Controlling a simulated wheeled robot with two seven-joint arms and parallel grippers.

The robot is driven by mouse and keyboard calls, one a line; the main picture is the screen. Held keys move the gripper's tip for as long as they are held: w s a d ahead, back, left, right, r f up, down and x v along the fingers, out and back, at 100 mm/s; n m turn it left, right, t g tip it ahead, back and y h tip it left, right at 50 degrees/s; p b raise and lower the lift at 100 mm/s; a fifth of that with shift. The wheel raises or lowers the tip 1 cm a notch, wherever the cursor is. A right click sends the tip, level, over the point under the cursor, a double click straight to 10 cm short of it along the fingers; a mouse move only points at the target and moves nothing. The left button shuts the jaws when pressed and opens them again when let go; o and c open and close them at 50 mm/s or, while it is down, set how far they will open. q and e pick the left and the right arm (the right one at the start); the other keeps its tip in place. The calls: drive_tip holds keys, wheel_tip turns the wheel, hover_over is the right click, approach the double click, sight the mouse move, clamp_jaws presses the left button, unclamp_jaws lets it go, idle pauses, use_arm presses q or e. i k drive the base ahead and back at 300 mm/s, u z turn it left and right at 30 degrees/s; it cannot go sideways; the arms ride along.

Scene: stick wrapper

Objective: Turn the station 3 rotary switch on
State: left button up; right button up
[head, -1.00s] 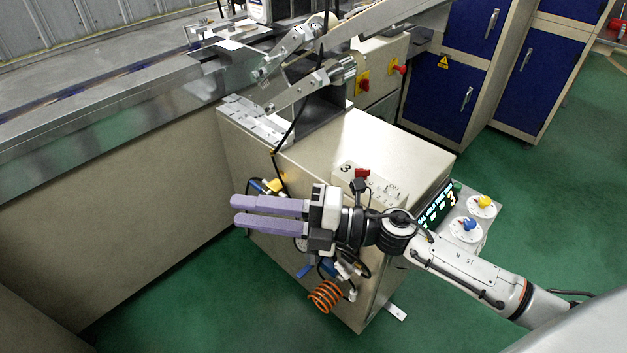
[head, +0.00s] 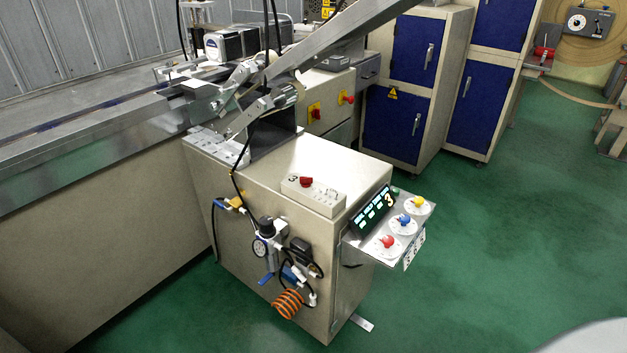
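A small pale box marked 3 (head: 326,201) sits on top of the beige machine cabinet (head: 262,180). A red rotary switch (head: 306,182) stands on its left part, beside the digit. A small pale fitting (head: 331,193) is on the box's right part. The red switch is too small to tell which way it points. Neither of my grippers is in view, and nothing covers the box or its switch.
A side panel (head: 384,247) carries a lit display (head: 372,211) and red, blue and yellow dial knobs. Hoses, a gauge and an orange coil (head: 288,303) hang on the cabinet's front. A metal chute (head: 345,35) slants above. Green floor (head: 490,240) is clear at right.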

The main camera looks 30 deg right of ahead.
sight(306, 182)
drive_tip(key=u, duration=1.95)
drive_tip(key=k, duration=1)
drive_tip(key=z, duration=1.85)
